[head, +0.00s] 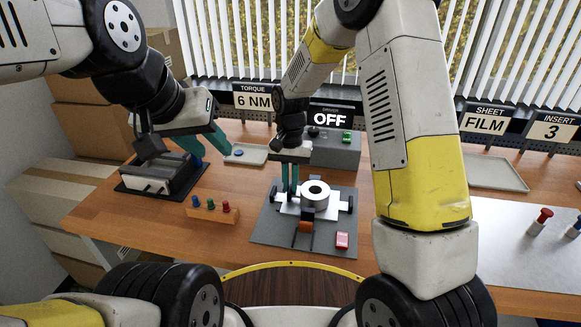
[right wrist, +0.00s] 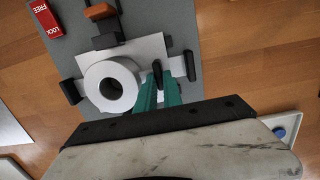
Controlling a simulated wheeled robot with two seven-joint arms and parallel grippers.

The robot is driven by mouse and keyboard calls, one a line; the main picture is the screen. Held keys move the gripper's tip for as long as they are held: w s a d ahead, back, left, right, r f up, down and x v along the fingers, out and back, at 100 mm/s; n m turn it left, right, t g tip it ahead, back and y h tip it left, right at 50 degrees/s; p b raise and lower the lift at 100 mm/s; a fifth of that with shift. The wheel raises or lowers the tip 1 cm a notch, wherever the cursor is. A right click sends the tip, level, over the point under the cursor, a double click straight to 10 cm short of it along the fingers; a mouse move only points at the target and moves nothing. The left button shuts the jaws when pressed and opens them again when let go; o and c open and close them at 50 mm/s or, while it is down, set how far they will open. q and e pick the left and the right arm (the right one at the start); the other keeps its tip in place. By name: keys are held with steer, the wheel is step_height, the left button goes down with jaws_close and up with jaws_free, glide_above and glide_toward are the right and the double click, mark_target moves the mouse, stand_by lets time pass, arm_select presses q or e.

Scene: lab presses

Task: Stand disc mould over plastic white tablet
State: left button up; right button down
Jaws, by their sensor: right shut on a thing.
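A thick white ring with a dark hole (head: 315,195), which looks like the disc mould, sits upright on a white plate on the grey base. It also shows in the right wrist view (right wrist: 111,87). I cannot make out a separate white tablet; the ring's hole looks dark. My right gripper (head: 291,190) points down just left of the ring. Its teal fingers (right wrist: 161,88) are shut on a small dark upright piece (right wrist: 157,74) beside the ring, partly hidden by the fingers. My left gripper (head: 212,146) hangs with fingers apart, seemingly empty, near the dark device at the left.
Black posts (head: 350,204) flank the white plate; an orange-brown block (head: 305,239) and a red-and-white lock tag (head: 342,240) are in front. A wooden peg rack (head: 211,211) stands left. A tray with a blue disc (head: 238,152) and a grey OFF box (head: 335,152) stand behind.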

steer(key=c, duration=1.4)
jaws_free()
steer(key=shift+w+r, duration=0.25)
steer(key=shift+r, duration=1.7)
steer(key=shift+w+r, duration=0.2)
steer(key=shift+r, duration=1.7)
step_height(320, 180, up, 7)
steer(key=t+y, duration=0.1)
glide_above(306, 189)
steer(key=s+d+r+n+t, duration=0.1)
steer(key=s+d+r+t, duration=0.2)
steer(key=s+d+r, duration=0.2)
steer(key=s+d+r+n+t+y, duration=0.1)
steer(key=s+d+r+t, duration=0.2)
steer(key=s, duration=0.9)
step_height(306, 189, up, 2)
steer(key=shift+s+d+r+n, duration=0.15)
steer(key=shift+d+n, duration=0.25)
steer(key=shift+d, duration=0.65)
